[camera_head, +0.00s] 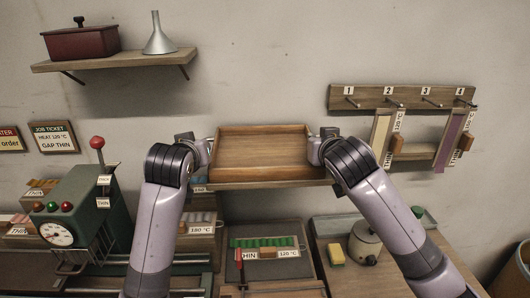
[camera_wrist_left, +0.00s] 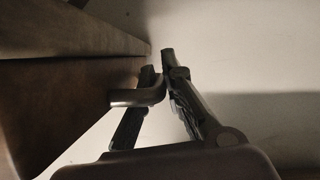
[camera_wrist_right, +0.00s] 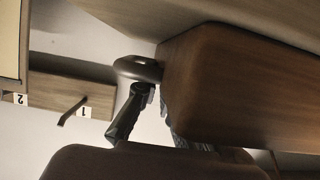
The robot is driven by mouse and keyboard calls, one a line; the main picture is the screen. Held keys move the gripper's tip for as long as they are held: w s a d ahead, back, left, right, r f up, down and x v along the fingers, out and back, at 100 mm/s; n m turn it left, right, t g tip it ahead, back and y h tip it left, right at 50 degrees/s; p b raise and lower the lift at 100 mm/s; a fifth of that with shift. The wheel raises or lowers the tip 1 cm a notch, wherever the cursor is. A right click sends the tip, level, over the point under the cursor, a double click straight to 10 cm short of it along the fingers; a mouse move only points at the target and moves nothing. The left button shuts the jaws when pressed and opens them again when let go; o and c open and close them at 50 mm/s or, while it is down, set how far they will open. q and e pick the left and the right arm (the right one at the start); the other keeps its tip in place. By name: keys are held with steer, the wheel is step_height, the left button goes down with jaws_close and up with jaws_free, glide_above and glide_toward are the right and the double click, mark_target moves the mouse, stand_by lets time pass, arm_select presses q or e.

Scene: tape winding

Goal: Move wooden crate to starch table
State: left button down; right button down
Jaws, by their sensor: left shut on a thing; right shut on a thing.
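The wooden crate (camera_head: 260,140) is a shallow open box held between my two grippers in the head view. Its inside looks empty. My left gripper (camera_head: 197,143) is at the crate's left end; in the left wrist view its fingers (camera_wrist_left: 155,85) are closed around a dark handle (camera_wrist_left: 138,96) on the crate's side (camera_wrist_left: 60,100). My right gripper (camera_head: 323,143) is at the right end; in the right wrist view its fingers (camera_wrist_right: 150,110) are at a matching handle (camera_wrist_right: 138,68) on the crate wall (camera_wrist_right: 230,90). The starch table, likely the one at right (camera_head: 335,230), carries a pot.
A wall shelf edge (camera_head: 270,184) shows just below the crate. A peg rail (camera_head: 400,97) with hanging strips is at right. On the right table stand a lidded pot (camera_head: 364,240) and a yellow sponge (camera_head: 337,254). A green machine (camera_head: 85,215) and a tray of green rolls (camera_head: 265,243) stand below.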

arm_select(q)
steer(key=shift+r, duration=0.2)
arm_select(e)
steer(key=shift+r, duration=0.2)
